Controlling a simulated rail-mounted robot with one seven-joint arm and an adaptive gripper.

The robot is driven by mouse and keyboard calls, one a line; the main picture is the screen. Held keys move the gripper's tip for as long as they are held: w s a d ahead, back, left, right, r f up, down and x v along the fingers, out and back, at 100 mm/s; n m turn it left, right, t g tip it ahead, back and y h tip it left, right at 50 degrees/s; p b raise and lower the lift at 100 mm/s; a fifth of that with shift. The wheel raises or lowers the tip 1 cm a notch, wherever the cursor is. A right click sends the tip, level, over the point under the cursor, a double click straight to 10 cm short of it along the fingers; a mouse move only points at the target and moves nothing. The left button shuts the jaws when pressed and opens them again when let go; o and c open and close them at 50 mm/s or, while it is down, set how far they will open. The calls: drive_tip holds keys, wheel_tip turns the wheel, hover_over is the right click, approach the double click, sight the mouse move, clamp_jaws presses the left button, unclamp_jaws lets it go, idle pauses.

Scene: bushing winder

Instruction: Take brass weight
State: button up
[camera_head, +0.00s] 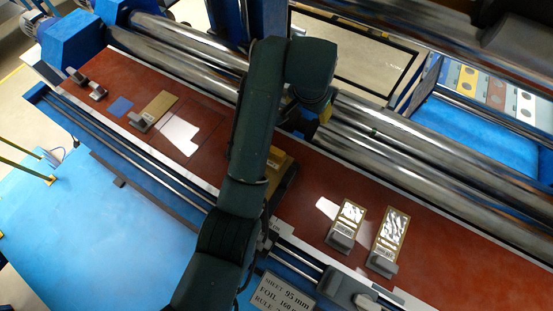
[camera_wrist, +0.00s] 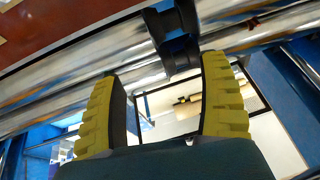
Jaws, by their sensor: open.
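My gripper (camera_wrist: 163,70) is open, its two yellow ribbed fingers wide apart with nothing between them in the wrist view. In the head view, the gripper (camera_head: 318,115) is mostly hidden by my arm and hangs over the shiny rollers (camera_head: 365,120). No piece shows clearly as a brass weight. A brass-coloured block (camera_head: 280,162) lies on the red-brown table (camera_head: 300,205), partly behind my arm; I cannot tell if it is the weight. The gripper is apart from it, farther back. In the wrist view, a dark spool-shaped part (camera_wrist: 177,42) shows beyond the fingertips.
Two gold-edged boards (camera_head: 349,218) (camera_head: 390,235) with grey blocks lie on the table's right. A tan board (camera_head: 160,105), a blue square (camera_head: 121,106) and small grey blocks (camera_head: 97,91) lie on the left. Long rollers run behind the table, a rail (camera_head: 150,165) in front.

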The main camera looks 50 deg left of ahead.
drive_tip(key=s+a+f+g+h+b, duration=0.2)
drive_tip(key=s+a+f+g, duration=0.2)
drive_tip(key=s+f, duration=0.3)
drive_tip(key=b, duration=0.1)
hover_over(275, 159)
drive_tip(key=shift+n, duration=0.4)
wheel_tip(275, 159, down, 11)
drive_tip(key=shift+w+d+f, duration=0.1)
wheel_tip(275, 159, down, 5)
drive_tip(key=shift+f, duration=0.2)
drive_tip(key=c, duration=1)
drive_tip(key=shift+r, duration=0.15)
drive_tip(key=shift+c, duration=0.2)
